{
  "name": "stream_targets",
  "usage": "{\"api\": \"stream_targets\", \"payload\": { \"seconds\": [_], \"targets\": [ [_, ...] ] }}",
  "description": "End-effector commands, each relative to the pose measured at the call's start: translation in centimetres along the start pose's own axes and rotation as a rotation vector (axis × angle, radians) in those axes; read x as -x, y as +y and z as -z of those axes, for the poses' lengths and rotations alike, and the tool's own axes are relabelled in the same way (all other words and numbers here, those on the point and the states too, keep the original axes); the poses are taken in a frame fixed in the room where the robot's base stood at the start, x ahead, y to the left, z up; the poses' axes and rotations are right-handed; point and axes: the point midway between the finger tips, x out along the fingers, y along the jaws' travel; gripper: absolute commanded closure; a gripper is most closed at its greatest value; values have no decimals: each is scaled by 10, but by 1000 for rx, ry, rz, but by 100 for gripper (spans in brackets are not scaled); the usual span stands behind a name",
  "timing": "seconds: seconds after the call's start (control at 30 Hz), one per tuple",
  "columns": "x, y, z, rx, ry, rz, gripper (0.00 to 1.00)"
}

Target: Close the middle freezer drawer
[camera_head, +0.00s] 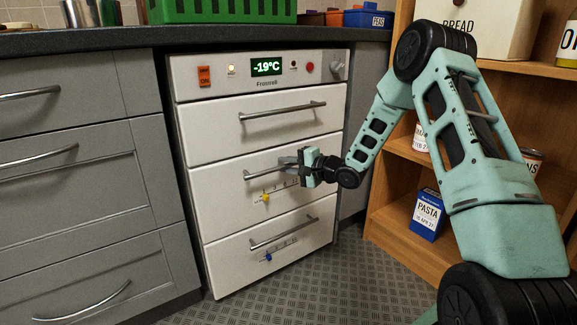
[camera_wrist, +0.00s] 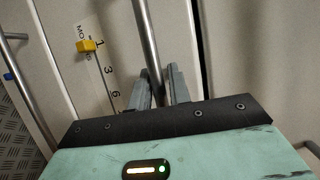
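The white freezer's middle drawer (camera_head: 222,188) has a grey bar handle and a yellow slider on a scale. In the head view its front looks about level with the drawers above and below; I cannot tell whether it stands slightly out. My gripper (camera_head: 292,162) is at the right part of the middle handle (camera_head: 262,174). In the wrist view the handle bar (camera_wrist: 146,38) passes between the two fingertips of my gripper (camera_wrist: 158,76), nearer the left finger, with a small gap to the right one. The yellow slider (camera_wrist: 88,45) shows left of it.
The top drawer (camera_head: 215,131) and bottom drawer (camera_head: 228,262) look shut. Grey cabinets (camera_head: 75,190) stand at the left. A wooden shelf (camera_head: 400,190) with a blue pasta box (camera_head: 427,214) stands at the right. Floor in front is clear.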

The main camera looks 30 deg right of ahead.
Motion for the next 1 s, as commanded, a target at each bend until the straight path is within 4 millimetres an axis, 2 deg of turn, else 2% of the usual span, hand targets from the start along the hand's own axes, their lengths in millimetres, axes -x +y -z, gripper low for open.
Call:
{"api": "stream_targets", "payload": {
  "seconds": [0.77, 0.87, 1.0],
  "targets": [
    [0, 0, -2, 0, -6, 0, 66],
    [5, -1, -2, 0, -4, -1, 66],
    [24, -3, -1, -2, -3, -2, 66]
  ]
}}
